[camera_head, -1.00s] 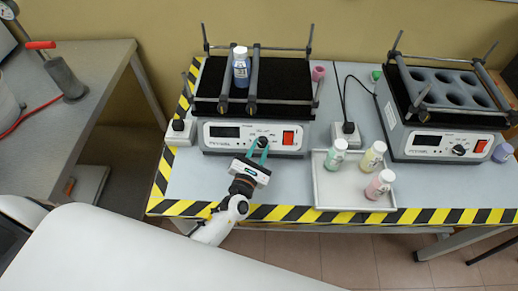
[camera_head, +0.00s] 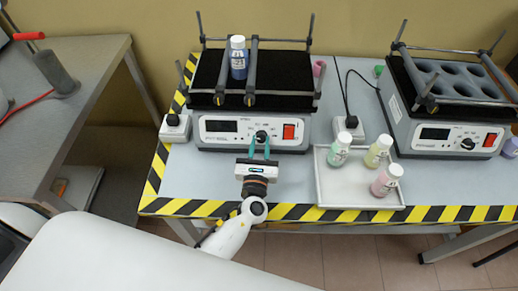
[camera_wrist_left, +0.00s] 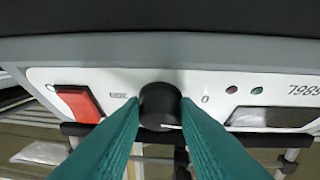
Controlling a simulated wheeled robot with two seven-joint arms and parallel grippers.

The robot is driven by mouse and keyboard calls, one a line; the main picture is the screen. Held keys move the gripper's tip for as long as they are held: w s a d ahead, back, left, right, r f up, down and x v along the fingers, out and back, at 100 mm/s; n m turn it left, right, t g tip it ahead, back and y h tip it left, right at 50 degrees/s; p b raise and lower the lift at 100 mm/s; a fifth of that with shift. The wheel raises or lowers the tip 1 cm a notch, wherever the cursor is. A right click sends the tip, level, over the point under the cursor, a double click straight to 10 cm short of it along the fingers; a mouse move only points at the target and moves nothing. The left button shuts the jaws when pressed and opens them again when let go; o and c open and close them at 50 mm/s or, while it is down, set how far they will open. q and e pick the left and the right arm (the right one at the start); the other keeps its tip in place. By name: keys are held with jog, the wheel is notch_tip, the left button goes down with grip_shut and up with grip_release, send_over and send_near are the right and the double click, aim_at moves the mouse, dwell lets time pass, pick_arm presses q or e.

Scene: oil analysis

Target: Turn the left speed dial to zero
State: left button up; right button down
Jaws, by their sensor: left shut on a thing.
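The left shaker (camera_head: 222,130) stands on the table with a black platform on top. Its front panel has a dark display, a red switch (camera_head: 289,132) and a black speed dial (camera_head: 262,136). In the left wrist view the dial (camera_wrist_left: 160,106) is between the teal fingertips, with a white pointer mark low on it toward the right. A "0" is printed to the right of it. My left gripper (camera_head: 260,147) is shut on the dial; the wrist view shows its fingers (camera_wrist_left: 160,125) on both sides of the knob. My right gripper is not in view.
A bottle with dark blue liquid (camera_head: 238,62) is clamped on the left shaker. A white tray (camera_head: 330,184) with several bottles stands right of my gripper. A second shaker (camera_head: 440,140) stands further right. Striped tape marks the table's front edge.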

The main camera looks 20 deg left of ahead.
pick_arm(q)
jog(key=shift+d+f+n+y+b, duration=0.15)
jog(key=shift+n+y+b, duration=0.55)
jog(key=shift+n, duration=0.7)
jog(key=shift+g, duration=0.3)
jog(key=o, duration=1)
jog(key=shift+c, duration=0.2)
jog(key=b+v, duration=0.2)
jog(key=v, duration=1)
jog(key=shift+d, duration=0.1)
jog(key=shift+w, duration=0.1)
